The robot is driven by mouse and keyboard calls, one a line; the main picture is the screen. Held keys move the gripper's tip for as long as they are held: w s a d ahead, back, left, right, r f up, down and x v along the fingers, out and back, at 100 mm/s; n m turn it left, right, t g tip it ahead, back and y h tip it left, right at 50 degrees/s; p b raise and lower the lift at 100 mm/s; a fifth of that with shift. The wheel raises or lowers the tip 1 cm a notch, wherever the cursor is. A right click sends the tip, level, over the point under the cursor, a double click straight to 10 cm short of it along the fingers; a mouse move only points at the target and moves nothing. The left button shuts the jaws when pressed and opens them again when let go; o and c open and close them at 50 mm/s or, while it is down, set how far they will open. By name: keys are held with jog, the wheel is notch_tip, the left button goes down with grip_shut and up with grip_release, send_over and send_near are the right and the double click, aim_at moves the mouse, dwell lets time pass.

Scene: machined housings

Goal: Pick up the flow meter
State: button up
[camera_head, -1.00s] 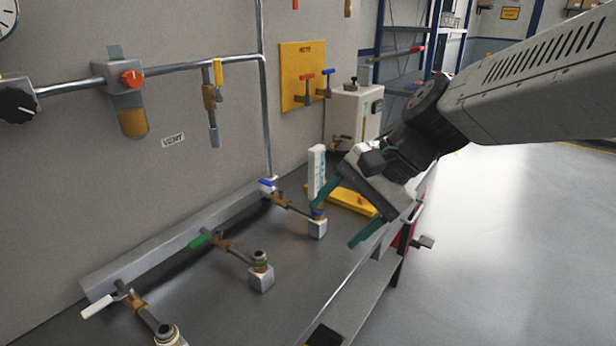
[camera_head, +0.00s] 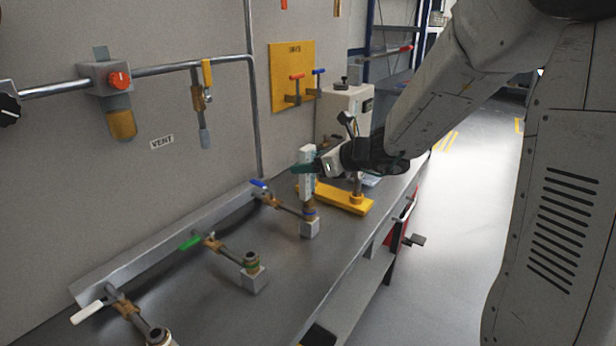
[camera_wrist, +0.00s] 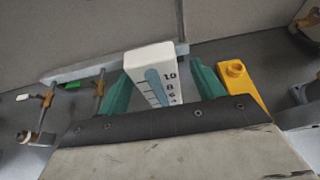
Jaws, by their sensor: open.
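The flow meter (camera_head: 306,172) is a white upright block with a blue-marked scale. It stands on a brass fitting with a blue ring, on a small grey block (camera_head: 310,229) at the end of the blue-handled valve line. My gripper (camera_head: 306,169) is at the upper part of the meter, reaching in from the right. In the wrist view the flow meter (camera_wrist: 156,72) stands between the two green fingers, its numbered scale facing the camera. The fingers are open, with a gap visible on the right side. The meter's lower part is hidden in the wrist view.
A yellow base (camera_head: 341,197) with a brass post lies just right of the meter. Other valve lines with green (camera_head: 190,242) and white (camera_head: 88,312) handles lie nearer. The bench between them is clear.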

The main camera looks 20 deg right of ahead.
jog(key=shift+x, duration=1.4)
jog(key=shift+s, duration=0.1)
jog(key=c, duration=1.2)
jog(key=shift+o, duration=0.2)
jog(key=shift+r, duration=0.1)
